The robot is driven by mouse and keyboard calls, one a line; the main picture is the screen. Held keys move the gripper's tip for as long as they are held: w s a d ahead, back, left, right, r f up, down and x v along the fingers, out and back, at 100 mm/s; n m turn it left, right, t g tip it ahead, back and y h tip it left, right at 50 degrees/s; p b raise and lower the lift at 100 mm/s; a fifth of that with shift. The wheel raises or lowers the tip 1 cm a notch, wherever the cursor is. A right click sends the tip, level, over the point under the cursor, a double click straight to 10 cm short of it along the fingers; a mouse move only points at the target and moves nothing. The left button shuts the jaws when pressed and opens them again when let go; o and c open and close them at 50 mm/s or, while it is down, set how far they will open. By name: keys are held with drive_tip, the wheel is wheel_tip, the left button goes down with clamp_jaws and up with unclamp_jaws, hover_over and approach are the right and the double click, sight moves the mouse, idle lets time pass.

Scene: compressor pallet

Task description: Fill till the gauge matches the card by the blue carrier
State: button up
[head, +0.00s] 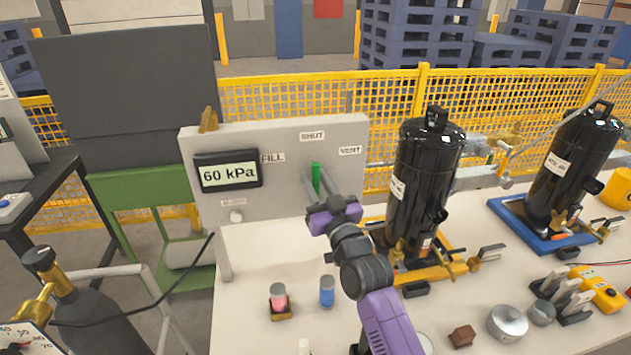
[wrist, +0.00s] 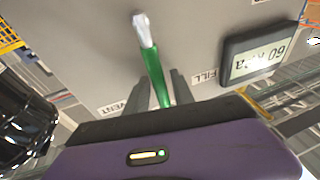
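The grey panel (head: 270,190) carries a display (head: 229,172) reading 60 kPa; it also shows upside down in the wrist view (wrist: 262,55). A green lever (head: 316,178) stands upright on the panel below the SHUT label (head: 312,136), between FILL (head: 273,157) and VENT (head: 350,150). My gripper (wrist: 160,95) is at the panel, with its fingers apart on either side of the green lever (wrist: 155,75). Gaps show beside the lever. The blue carrier (head: 515,212) at the right holds a black compressor (head: 576,160). A small card-like plate (head: 568,253) is near it; its writing is unreadable.
A second black compressor (head: 420,190) stands on a yellow carrier (head: 440,268), close right of my arm. Small pink (head: 278,298) and blue (head: 327,291) containers stand on the white table. A gas cylinder (head: 95,310) with a hose is at the lower left.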

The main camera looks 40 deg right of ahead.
drive_tip(key=shift+o, duration=0.2)
drive_tip(key=v, duration=0.8)
drive_tip(key=shift+w, duration=0.1)
idle(0.6)
drive_tip(key=s+a+f+n+g+y, duration=0.1)
drive_tip(key=s+a+f+y, duration=0.1)
drive_tip(key=s+a, duration=0.5)
drive_tip(key=s+a+f+n+g+y, duration=0.1)
drive_tip(key=s+a, duration=0.6)
drive_tip(key=s, duration=0.8)
drive_tip(key=s+a+f+n+g+y, duration=0.2)
drive_tip(key=s+a+f+y, duration=0.3)
drive_tip(key=s+a, duration=0.3)
drive_tip(key=s+f, duration=0.1)
drive_tip(key=s, duration=0.2)
drive_tip(key=shift+s+n, duration=0.15)
drive_tip(key=shift+n, duration=0.15)
drive_tip(key=shift+f, duration=0.15)
